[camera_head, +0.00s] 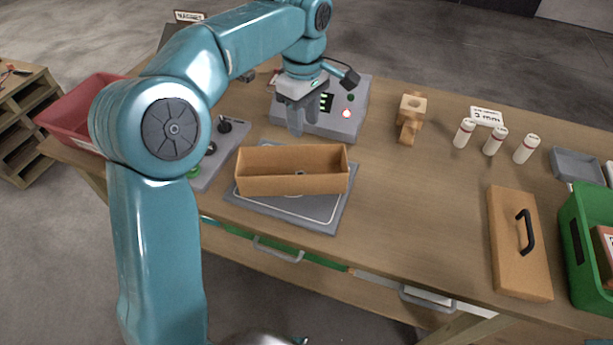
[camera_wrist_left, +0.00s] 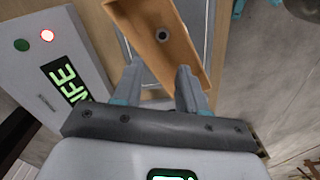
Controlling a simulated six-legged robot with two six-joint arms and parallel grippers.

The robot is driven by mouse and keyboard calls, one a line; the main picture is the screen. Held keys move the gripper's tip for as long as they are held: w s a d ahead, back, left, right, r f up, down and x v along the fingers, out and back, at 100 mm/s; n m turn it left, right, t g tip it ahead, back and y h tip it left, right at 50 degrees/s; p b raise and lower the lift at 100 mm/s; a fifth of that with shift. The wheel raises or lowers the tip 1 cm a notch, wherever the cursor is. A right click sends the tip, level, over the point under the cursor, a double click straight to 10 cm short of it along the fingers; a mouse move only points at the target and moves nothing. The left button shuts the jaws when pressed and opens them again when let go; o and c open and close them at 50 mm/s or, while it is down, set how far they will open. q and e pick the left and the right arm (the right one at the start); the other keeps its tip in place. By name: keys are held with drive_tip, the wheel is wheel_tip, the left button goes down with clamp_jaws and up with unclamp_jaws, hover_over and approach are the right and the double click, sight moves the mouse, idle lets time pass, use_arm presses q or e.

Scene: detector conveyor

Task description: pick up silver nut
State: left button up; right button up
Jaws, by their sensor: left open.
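The silver nut (camera_wrist_left: 162,35) lies inside an open brown box (camera_head: 293,185), near the middle of its floor. In the head view only a small part of the nut (camera_head: 300,173) shows above the box's near wall. My left gripper (camera_head: 296,132) is open and empty, pointing down just behind the box's far wall. In the left wrist view its two fingers (camera_wrist_left: 157,78) are apart, with the nut beyond their tips and not touched. My right gripper is not in view.
The box stands on a grey plate (camera_head: 330,222). A grey detector unit (camera_head: 352,95) with a display and a lit red button is behind the gripper. A wooden piece (camera_head: 411,108), several white cylinders (camera_head: 495,141), a brown lid (camera_head: 510,270) and a green bin (camera_head: 580,228) stand to the right.

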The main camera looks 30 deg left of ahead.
use_arm(q)
hover_over(302, 171)
drive_tip(key=s+d, duration=0.1)
wheel_tip(302, 171, down, 10)
drive_tip(key=shift+s+b, duration=0.1)
drive_tip(key=shift+b, duration=0.35)
drive_tip(key=shift+s+a+f, duration=0.15)
drive_tip(key=shift+f, duration=0.4)
wheel_tip(302, 171, down, 4)
drive_tip(key=shift+r, duration=0.1)
drive_tip(key=shift+f, duration=0.45)
clamp_jaws()
